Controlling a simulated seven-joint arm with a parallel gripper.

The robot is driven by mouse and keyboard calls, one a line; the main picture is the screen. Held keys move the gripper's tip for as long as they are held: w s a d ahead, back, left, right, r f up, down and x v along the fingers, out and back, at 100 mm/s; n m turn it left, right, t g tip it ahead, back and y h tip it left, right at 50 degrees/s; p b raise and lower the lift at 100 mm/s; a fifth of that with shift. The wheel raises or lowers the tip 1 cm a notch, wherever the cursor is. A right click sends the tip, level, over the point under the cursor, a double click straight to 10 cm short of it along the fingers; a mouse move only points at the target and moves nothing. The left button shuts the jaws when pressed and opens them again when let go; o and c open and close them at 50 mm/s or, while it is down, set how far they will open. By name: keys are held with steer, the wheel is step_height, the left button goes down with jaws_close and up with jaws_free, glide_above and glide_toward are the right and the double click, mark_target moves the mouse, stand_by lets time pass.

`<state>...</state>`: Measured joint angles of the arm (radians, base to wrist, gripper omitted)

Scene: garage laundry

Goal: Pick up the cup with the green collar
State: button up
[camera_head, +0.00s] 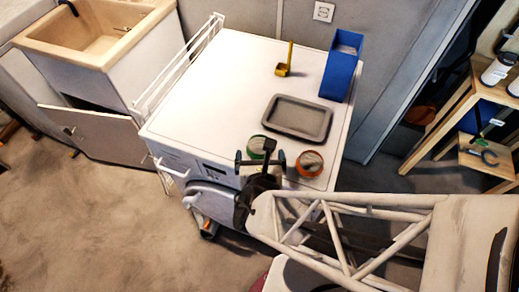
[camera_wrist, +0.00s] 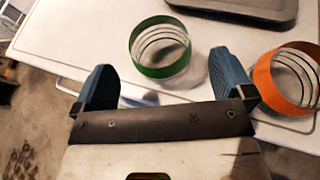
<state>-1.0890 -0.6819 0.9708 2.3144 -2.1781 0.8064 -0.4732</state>
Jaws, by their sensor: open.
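The cup with the green collar (camera_head: 257,144) stands upright near the front edge of the white machine top. In the wrist view the green-collared cup (camera_wrist: 161,50) is just beyond and between my fingers; its body looks clear below the green band. A similar cup with an orange collar (camera_head: 309,163) stands to its right, and this orange cup (camera_wrist: 287,78) is beside my right finger in the wrist view. My gripper (camera_head: 260,163) is open and empty at the front edge; its blue fingers (camera_wrist: 155,88) are spread apart. My gripper partly hides the green cup in the head view.
A dark grey tray (camera_head: 325,124) lies behind the cups on the white machine top (camera_head: 213,101). A yellow scoop (camera_head: 284,66) and a tall blue box (camera_head: 341,69) stand farther back. A white rack (camera_head: 178,65) borders the left side. The top's left part is clear.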

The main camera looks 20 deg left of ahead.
mark_target(260, 147)
steer(key=shift+w+a, duration=0.1)
steer(key=shift+w, duration=0.05)
steer(key=shift+x, duration=2.45)
steer(key=shift+f, duration=0.1)
steer(key=c, duration=1)
